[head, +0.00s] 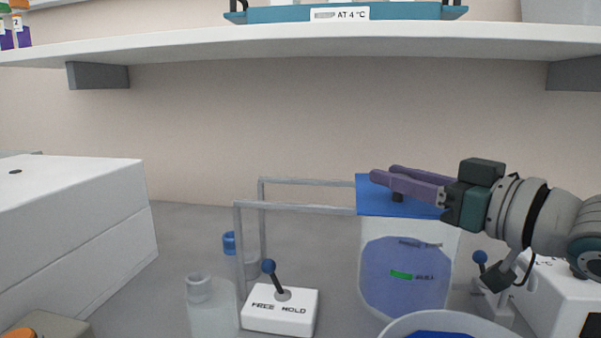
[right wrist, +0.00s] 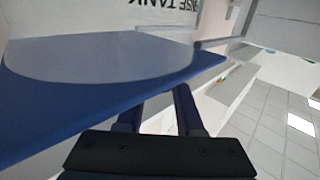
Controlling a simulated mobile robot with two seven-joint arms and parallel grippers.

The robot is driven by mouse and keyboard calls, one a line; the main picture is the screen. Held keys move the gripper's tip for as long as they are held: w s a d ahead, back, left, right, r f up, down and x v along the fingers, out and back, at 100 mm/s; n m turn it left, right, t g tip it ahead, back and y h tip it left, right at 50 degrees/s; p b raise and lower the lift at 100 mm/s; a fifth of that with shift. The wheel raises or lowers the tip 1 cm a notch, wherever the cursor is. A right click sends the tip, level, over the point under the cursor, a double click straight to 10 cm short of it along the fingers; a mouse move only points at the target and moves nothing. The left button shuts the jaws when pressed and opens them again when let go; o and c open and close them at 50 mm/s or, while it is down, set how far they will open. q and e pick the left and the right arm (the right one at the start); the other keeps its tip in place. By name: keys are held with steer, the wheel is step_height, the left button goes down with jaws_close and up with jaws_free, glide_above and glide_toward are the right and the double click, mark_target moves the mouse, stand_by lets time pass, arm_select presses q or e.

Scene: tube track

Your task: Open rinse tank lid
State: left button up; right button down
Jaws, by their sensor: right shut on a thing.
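The rinse tank (head: 370,235) is a pale box with a blue panel and a green mark on its front, right of centre in the head view. Its blue lid (head: 375,208) lies over the top and looks flat. A short dark knob (head: 397,197) stands on the lid. My right gripper (head: 386,175) comes in from the right with its purple fingers over the lid, shut on the knob, which they partly hide. The right wrist view shows the fingers (right wrist: 158,108), a blue surface and upside-down "TANK" lettering (right wrist: 165,16). My left gripper is out of view.
A grey metal rail frame (head: 300,207) stands left of the tank. In front are a white "FREE HOLD" lever box (head: 280,312), a clear bottle (head: 210,310) and a round bowl (head: 450,322). A white box (head: 70,215) fills the left. A shelf (head: 300,45) crosses above.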

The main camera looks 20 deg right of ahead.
stand_by(0.5)
steer(key=w+a, duration=0.8)
steer(key=a, duration=0.5)
steer(key=c, duration=0.5)
jaws_free()
steer(key=shift+c, duration=0.2)
steer(key=p+v, duration=0.1)
steer(key=v, duration=0.9)
steer(key=shift+a, duration=0.1)
